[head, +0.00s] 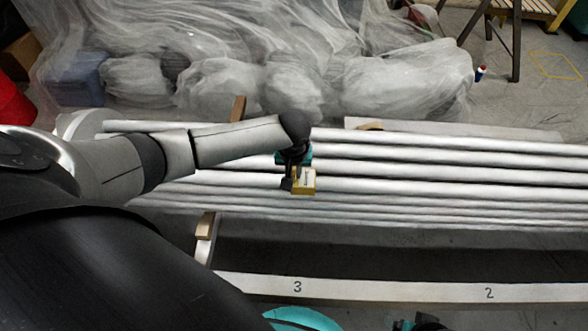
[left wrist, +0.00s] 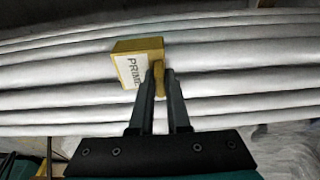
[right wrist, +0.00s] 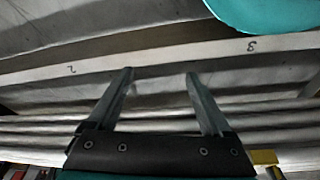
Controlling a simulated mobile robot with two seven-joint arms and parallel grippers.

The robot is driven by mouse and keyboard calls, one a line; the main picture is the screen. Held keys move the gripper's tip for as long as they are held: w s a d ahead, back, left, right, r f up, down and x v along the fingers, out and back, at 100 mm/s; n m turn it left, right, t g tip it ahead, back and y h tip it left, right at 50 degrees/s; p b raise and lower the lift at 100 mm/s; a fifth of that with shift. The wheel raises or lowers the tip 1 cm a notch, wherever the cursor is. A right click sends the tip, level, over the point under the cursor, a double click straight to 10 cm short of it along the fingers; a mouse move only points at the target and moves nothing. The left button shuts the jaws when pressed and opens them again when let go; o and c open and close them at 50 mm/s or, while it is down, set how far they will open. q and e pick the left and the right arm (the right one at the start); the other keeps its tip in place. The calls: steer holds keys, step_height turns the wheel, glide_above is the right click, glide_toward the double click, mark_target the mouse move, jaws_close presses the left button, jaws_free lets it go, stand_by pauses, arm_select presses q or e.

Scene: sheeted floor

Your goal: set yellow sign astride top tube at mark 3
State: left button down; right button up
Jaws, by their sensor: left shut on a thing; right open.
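The yellow sign (head: 304,182) is a small block with a white label; in the left wrist view its label reads PRIME (left wrist: 131,70). My left gripper (left wrist: 160,75) is shut on the yellow part of the sign. It holds the sign over the stacked grey tubes (head: 430,172); I cannot tell whether the sign touches them. Mark 3 (head: 297,287) is written on a pale strip (head: 390,290) in front of the tubes, and the sign is almost in line with it. My right gripper (right wrist: 160,75) is open and empty, with the strip and tubes beyond it.
Clear plastic sheeting (head: 290,70) lies over bulky things behind the tubes. Mark 2 (head: 489,293) is farther right on the strip. A small blue and red item (head: 480,73) stands on the floor at the back right.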

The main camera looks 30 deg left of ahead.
arm_select(q)
steer(key=c, duration=0.8)
jaws_free()
